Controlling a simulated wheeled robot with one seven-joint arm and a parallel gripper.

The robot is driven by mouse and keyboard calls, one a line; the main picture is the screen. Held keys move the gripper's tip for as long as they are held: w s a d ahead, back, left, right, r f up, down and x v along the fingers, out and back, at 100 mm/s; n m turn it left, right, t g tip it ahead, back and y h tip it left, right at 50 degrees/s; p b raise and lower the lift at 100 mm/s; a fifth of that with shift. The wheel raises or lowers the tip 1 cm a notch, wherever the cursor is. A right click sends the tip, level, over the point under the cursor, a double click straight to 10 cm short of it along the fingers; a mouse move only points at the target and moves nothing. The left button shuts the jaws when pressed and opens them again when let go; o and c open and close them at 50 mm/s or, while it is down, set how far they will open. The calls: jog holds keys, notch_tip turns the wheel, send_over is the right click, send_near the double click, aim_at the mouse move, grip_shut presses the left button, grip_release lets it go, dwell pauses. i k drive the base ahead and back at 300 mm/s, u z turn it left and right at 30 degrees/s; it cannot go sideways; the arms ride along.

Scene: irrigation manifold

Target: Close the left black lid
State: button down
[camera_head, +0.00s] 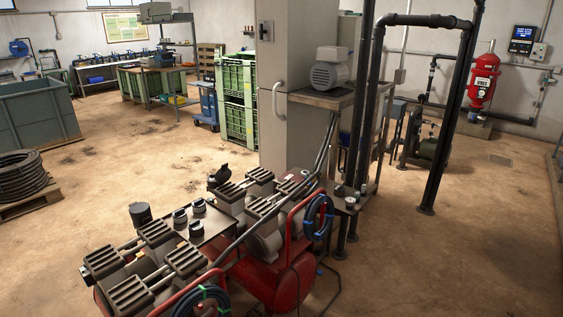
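Several black, lid-like round parts sit on the red compressor machine (270,285) at the lower centre of the head view. A dark cylindrical cap (140,213) stands at its left side. Another black cap (219,176) further back looks tilted or raised. Several small dark round caps (198,206) sit on the flat plate between the machine's ribbed blocks. I cannot tell which part is the left black lid, or whether it is open. My gripper is not in view.
A small table with a grey motor (330,70) stands behind the machine, beside black upright pipes (447,120). A pallet with coiled black hose (22,178) lies at the far left. A green crate stack (237,98) stands behind.

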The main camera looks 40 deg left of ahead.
aim_at(224, 174)
jog(key=i, duration=1.8)
jog(key=u, duration=3.05)
jog(key=i, duration=1)
jog(key=z, duration=0.05)
